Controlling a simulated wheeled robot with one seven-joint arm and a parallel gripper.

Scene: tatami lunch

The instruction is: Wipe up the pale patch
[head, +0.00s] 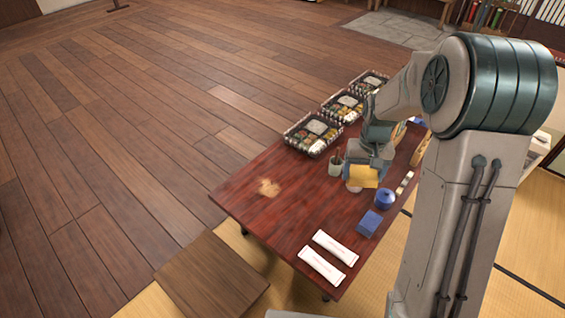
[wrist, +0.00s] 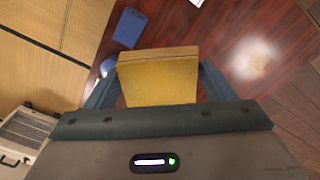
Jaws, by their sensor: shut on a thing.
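The pale patch (head: 268,187) is a small, irregular, light tan smear on the left part of the dark red low table (head: 255,208). In the wrist view the patch (wrist: 254,60) shows as a whitish blur at the upper right. My gripper (head: 366,168) is shut on a yellow sponge-like block (head: 363,177), which fills the space between the two fingers in the wrist view (wrist: 158,80). The block is held over the right part of the table, to the right of the patch and apart from it.
Several bento boxes (head: 313,134) line the table's far edge. A grey-green cup (head: 336,166) with sticks stands left of my gripper. A blue pot (head: 385,199), a blue block (head: 369,223) and two white packets (head: 322,266) lie nearer. The table around the patch is clear.

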